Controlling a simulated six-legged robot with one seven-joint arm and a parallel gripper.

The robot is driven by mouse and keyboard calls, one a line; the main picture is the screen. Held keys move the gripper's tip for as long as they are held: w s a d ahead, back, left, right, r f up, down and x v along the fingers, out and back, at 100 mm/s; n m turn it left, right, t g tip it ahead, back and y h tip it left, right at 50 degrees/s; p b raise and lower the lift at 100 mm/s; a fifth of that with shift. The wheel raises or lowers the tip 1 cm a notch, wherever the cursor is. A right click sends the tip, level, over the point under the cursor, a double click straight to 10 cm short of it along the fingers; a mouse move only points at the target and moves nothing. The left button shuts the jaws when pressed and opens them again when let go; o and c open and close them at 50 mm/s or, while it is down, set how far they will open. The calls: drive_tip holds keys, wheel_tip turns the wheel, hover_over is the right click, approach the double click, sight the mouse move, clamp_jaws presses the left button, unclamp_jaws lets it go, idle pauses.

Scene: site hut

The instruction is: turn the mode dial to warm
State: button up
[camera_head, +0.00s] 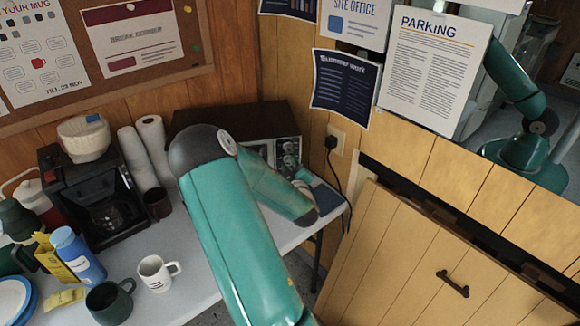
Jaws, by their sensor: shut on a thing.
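A dark microwave-like appliance (222,118) stands at the back right of the table, with a light control panel on its front right. A small round dial (287,146) shows at the top of the panel. My teal arm passes in front of the appliance and hides part of its front. My gripper (290,164) is at the panel, small and partly hidden, shut on what looks like a lower dial, the mode dial. The dial's pointer and the panel's markings are too small to read.
A coffee maker (88,195), paper rolls (146,150), a dark cup (157,204), a white mug (156,272), a dark green mug (110,301) and a blue bottle (77,255) stand on the table (190,290). A wooden cabinet (420,265) and a cable (337,180) are at the right.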

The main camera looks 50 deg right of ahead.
drive_tip(key=shift+n, duration=0.3)
drive_tip(key=o, duration=1)
drive_tip(key=shift+s, duration=0.1)
drive_tip(key=v, duration=1.3)
drive_tip(key=shift+s+a, duration=0.25)
